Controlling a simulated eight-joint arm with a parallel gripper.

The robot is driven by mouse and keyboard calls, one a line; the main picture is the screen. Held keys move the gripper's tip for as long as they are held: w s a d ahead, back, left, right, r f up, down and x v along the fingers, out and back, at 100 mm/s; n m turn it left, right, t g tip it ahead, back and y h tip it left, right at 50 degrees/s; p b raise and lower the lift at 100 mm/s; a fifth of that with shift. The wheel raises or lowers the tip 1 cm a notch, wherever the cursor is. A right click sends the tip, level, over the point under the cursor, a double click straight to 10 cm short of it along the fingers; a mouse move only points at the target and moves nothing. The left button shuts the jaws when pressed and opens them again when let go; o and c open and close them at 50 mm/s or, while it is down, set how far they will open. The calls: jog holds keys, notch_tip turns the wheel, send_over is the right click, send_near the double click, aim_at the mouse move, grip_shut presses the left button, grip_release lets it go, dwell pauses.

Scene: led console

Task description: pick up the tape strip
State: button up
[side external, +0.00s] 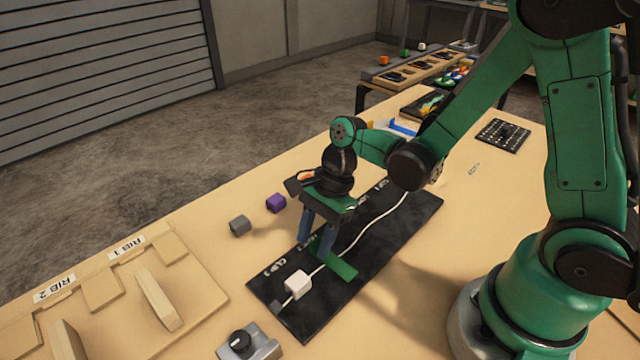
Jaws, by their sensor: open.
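A flat green strip (341,267), which looks like the tape strip, lies on the black board (312,322) near its front end. It lies by the white cable (362,232); the gripper hides part of it, so I cannot tell how the two cross. My gripper (313,250) points down over the board with its blue fingers apart, at the far left end of the green strip. I cannot tell whether the fingers touch the strip or stand around it. A white block (298,285) sits on the cable in front of the gripper.
A purple cube (275,202) and a grey cube (240,226) stand left of the board. A grey knob box (248,342) and a wooden rib fixture (190,290) are at the front left. A dark perforated plate (503,135) lies at the back right. The table right of the board is mostly clear.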

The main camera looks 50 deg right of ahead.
aim_at(315, 240)
grip_shut()
jog(key=shift+r, duration=0.2)
notch_tip(315, 240, up, 24)
jog(key=shift+f, duration=0.2)
dwell(0.8)
